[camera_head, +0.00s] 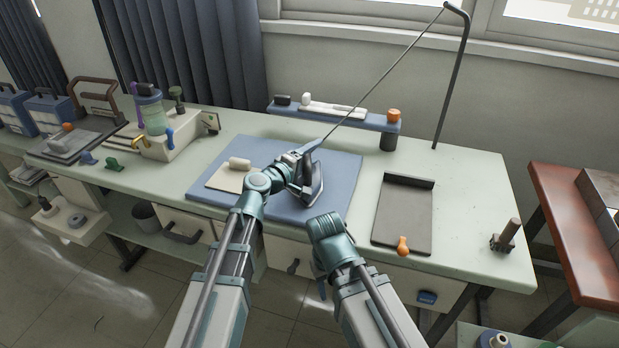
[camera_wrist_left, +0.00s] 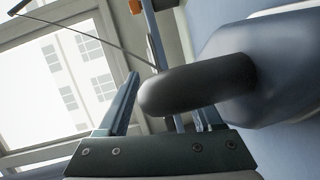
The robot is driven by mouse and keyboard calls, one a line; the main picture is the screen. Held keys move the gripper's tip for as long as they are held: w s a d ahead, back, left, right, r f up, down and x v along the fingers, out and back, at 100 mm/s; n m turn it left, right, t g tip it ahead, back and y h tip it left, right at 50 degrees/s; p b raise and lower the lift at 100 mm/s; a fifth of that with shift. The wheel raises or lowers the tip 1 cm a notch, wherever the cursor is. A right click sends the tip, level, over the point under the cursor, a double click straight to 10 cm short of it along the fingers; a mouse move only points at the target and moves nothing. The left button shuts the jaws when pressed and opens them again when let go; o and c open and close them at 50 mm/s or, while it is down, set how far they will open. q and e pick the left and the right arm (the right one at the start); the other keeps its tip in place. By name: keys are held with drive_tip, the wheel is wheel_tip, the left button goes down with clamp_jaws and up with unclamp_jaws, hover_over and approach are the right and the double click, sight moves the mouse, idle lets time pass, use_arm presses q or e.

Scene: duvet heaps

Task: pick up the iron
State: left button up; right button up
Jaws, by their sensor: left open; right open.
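The iron (camera_head: 314,187) is dark grey and stands on the blue mat (camera_head: 340,165) on the pale green bench. Its cord rises to a bent pole on the right. My left gripper (camera_head: 307,152) is open at the upper part of the iron, and the arm partly hides it. In the left wrist view the dark rounded handle (camera_wrist_left: 200,84) lies close in front of the open fingers and covers much of the right one. I cannot tell whether it is between them. My right gripper (camera_head: 321,288) is open and empty, low at the bench's front edge.
A cream pad (camera_head: 227,179) with a white roll lies at the mat's left. A dark tray (camera_head: 403,215) with an orange-ended item lies to the right. The cord (camera_head: 385,75) slants from the pole (camera_head: 456,80). A blue shelf (camera_head: 350,118) stands behind.

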use_arm(q)
clamp_jaws()
idle(1.3)
